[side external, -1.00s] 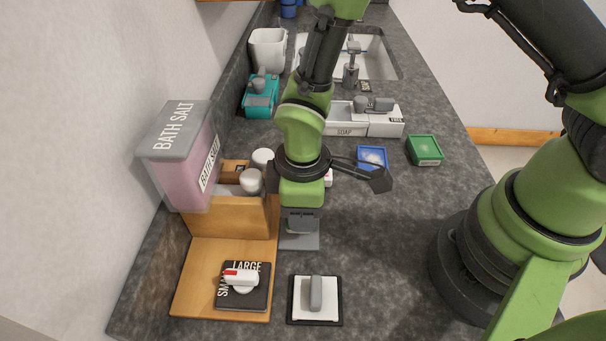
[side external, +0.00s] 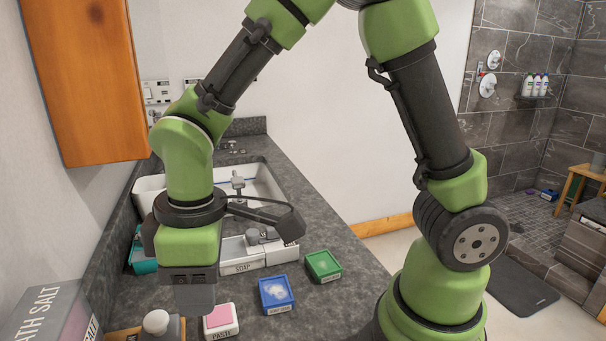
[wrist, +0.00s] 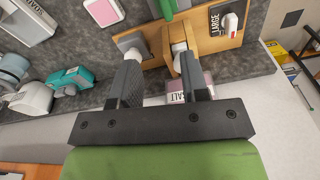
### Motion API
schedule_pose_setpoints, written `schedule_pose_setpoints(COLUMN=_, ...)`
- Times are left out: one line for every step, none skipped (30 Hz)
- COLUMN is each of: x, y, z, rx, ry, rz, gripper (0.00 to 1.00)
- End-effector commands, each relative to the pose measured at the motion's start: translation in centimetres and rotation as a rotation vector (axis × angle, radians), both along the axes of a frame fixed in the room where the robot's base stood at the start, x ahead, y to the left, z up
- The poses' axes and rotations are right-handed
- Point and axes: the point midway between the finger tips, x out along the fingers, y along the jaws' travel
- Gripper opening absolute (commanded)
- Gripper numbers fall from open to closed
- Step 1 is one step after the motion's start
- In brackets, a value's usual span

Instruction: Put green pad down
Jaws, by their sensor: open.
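A small green block with a pale label (side external: 323,265) rests on the counter in the side external view, right of a blue one. It is the only clear candidate for the green pad. My gripper (side external: 195,298) hangs over the counter, left of and apart from that block. In the wrist view my gripper (wrist: 158,52) has its two fingers spread, with nothing held between them. A green shape (wrist: 168,8) is cut off at the top of the wrist view; I cannot tell if it is the pad or my arm.
A pink paste block (side external: 220,318), a blue block (side external: 276,294) and a white soap tray (side external: 240,257) stand nearby. A white-capped jar (side external: 157,322) and bath salt box (side external: 42,318) are at the lower left. A wooden stand (wrist: 212,38) lies beyond the fingers.

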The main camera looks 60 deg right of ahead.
Motion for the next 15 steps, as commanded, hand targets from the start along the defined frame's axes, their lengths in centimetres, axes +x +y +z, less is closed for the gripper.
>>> schedule_pose_setpoints(x=-0.1, y=-1.1, z=2.0, rx=0.033, ry=-0.04, rz=-0.077, gripper=0.41)
schedule_pose_setpoints(x=-0.4, y=-1.8, z=3.1, rx=0.054, ry=-0.059, rz=-0.13, gripper=0.41)
schedule_pose_setpoints(x=-0.8, y=-2.8, z=4.5, rx=0.082, ry=-0.086, rz=-0.2, gripper=0.41)
schedule_pose_setpoints(x=-1.2, y=-3.5, z=5.6, rx=0.104, ry=-0.108, rz=-0.254, gripper=0.41)
schedule_pose_setpoints(x=-1.6, y=-4.2, z=6.5, rx=0.126, ry=-0.128, rz=-0.307, gripper=0.41)
schedule_pose_setpoints(x=-2.3, y=-5.1, z=7.7, rx=0.155, ry=-0.154, rz=-0.377, gripper=0.41)
schedule_pose_setpoints(x=-2.9, y=-5.7, z=8.5, rx=0.177, ry=-0.175, rz=-0.426, gripper=0.41)
schedule_pose_setpoints(x=-3.5, y=-6.3, z=9.2, rx=0.2, ry=-0.196, rz=-0.477, gripper=0.41)
schedule_pose_setpoints(x=-4.3, y=-7.1, z=10.1, rx=0.232, ry=-0.223, rz=-0.543, gripper=0.41)
schedule_pose_setpoints(x=-5.0, y=-7.6, z=10.6, rx=0.254, ry=-0.244, rz=-0.59, gripper=0.41)
schedule_pose_setpoints(x=-5.6, y=-8.1, z=11.1, rx=0.277, ry=-0.264, rz=-0.636, gripper=0.41)
schedule_pose_setpoints(x=-6.5, y=-8.6, z=11.7, rx=0.305, ry=-0.288, rz=-0.693, gripper=0.41)
schedule_pose_setpoints(x=-7.1, y=-8.9, z=12.0, rx=0.326, ry=-0.305, rz=-0.73, gripper=0.41)
schedule_pose_setpoints(x=-7.7, y=-9.2, z=12.3, rx=0.346, ry=-0.322, rz=-0.767, gripper=0.41)
schedule_pose_setpoints(x=-8.4, y=-9.5, z=12.5, rx=0.369, ry=-0.342, rz=-0.808, gripper=0.41)
